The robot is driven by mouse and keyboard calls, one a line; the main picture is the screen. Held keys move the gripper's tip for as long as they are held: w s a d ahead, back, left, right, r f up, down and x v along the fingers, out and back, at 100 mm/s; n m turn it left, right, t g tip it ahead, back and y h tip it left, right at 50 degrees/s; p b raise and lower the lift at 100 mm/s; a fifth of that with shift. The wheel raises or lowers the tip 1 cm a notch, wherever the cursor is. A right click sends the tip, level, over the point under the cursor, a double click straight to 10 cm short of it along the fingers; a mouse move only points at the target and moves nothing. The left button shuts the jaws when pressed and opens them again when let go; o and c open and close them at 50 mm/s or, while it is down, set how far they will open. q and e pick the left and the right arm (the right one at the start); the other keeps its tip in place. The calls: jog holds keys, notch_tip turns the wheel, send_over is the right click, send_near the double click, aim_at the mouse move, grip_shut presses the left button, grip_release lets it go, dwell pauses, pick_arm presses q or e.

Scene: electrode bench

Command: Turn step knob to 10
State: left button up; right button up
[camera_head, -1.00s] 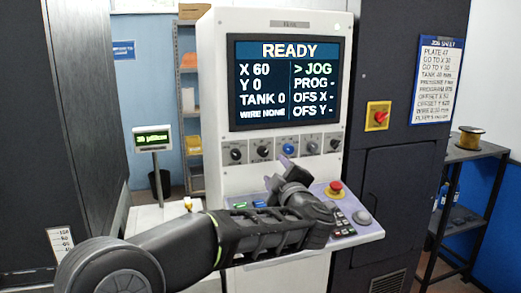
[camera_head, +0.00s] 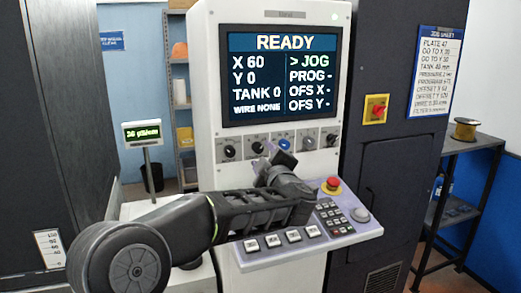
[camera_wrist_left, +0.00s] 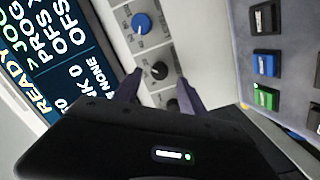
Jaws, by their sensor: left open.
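A row of small knobs runs below the screen on the white control panel: a black knob (camera_head: 229,152) at the left, a blue knob (camera_head: 284,144) in the middle, a grey knob (camera_head: 309,143) and a black one (camera_head: 332,140) at the right. Their labels are too small to read, so I cannot tell which is the step knob. My left gripper (camera_head: 274,164) is open just below the row. In the left wrist view its fingers (camera_wrist_left: 160,92) point at the panel; a black knob (camera_wrist_left: 158,71) and the blue knob (camera_wrist_left: 141,23) show beyond them. My right gripper is out of view.
The screen (camera_head: 284,76) reads READY, X 60, Y 0, TANK 0, with the marker at JOG. The sloping console (camera_head: 262,262) below holds white buttons, a keypad and a red emergency button (camera_head: 331,184). A yellow-backed red switch (camera_head: 375,109) is at right.

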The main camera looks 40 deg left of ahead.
aim_at(259, 150)
pick_arm(q)
jog(key=shift+p+x, duration=0.35)
jog(key=shift+x, duration=1.55)
grip_shut()
